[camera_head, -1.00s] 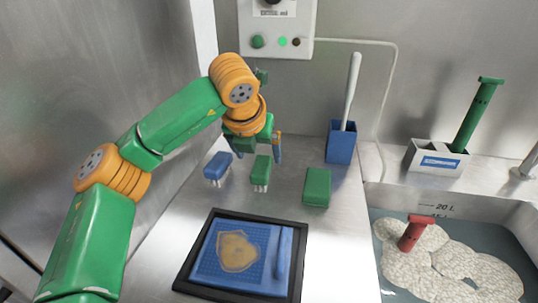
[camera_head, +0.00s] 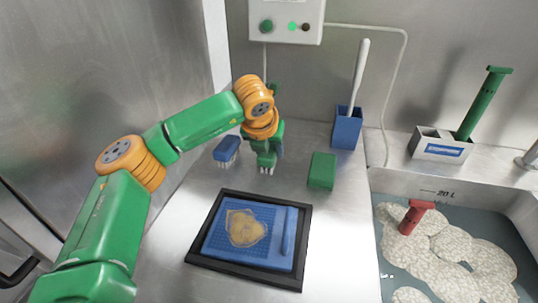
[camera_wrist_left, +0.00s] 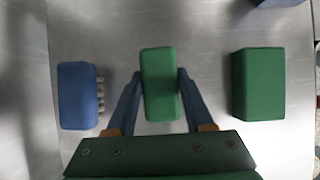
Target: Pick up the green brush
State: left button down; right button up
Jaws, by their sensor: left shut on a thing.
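The green brush (camera_head: 266,160) stands on the metal counter with its pale bristles down. In the left wrist view, the green brush (camera_wrist_left: 159,84) lies between the two blue fingers of my left gripper (camera_wrist_left: 161,76). Both fingers press on its long sides. In the head view my left gripper (camera_head: 265,147) is low over the brush and hides part of it. I cannot tell any gap between the bristles and the counter. My right gripper is not in view.
A blue brush (camera_head: 227,150) stands left of the gripper, and a green block (camera_head: 322,171) lies to its right. A black-framed tray (camera_head: 192,258) with a blue mat is in front. A blue holder (camera_head: 346,130) with a white-handled tool stands behind. A sink (camera_head: 455,185) is at right.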

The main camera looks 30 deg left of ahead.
pick_arm(q)
jog(key=shift+r, duration=0.35)
jog(key=s+d+r+b, duration=0.2)
jog(key=s+d+r, duration=0.6)
jog(key=s+r, duration=0.3)
jog(key=shift+d+r, duration=0.4)
jog(key=shift+r, duration=0.25)
